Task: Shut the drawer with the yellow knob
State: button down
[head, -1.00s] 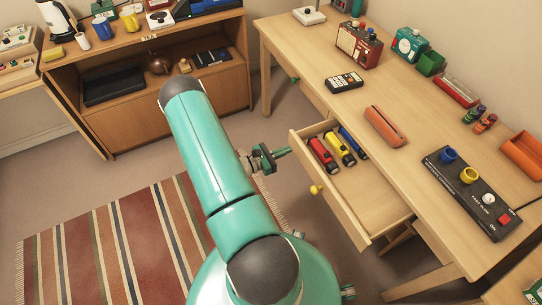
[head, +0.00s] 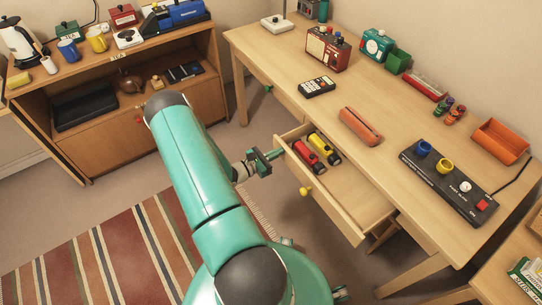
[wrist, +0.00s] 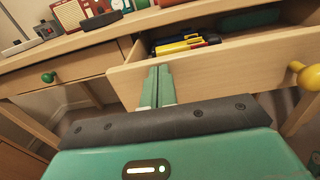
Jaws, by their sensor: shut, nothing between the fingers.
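The drawer (head: 345,196) under the desk stands open, with its yellow knob (head: 305,191) on the front face. The knob also shows at the right of the wrist view (wrist: 307,76). A red torch-like item (head: 309,152) and a yellow one (head: 326,153) lie inside. My gripper (head: 276,154) is shut and empty at the left end of the drawer front. In the wrist view its fingertips (wrist: 159,72) overlap the drawer front (wrist: 215,72), left of the knob; they look touching or very close.
The desk (head: 385,140) holds a radio, a remote, an orange case (head: 360,126) and a black switch panel (head: 450,180). A closed drawer with a green knob (wrist: 48,77) is to the left. A wooden cabinet (head: 130,130) stands behind; a striped rug (head: 90,250) covers the floor.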

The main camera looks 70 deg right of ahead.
aim_at(287, 146)
jog(key=x, duration=1.8)
jog(key=shift+s, duration=0.15)
jog(key=shift+s+d+r, duration=0.15)
jog(key=shift+s+d, duration=0.3)
jog(key=shift+d, duration=0.1)
jog(key=shift+d, duration=0.1)
jog(key=shift+w, duration=0.25)
jog(key=v, duration=1.4)
jog(key=shift+a, duration=0.25)
jog(key=shift+w, duration=0.1)
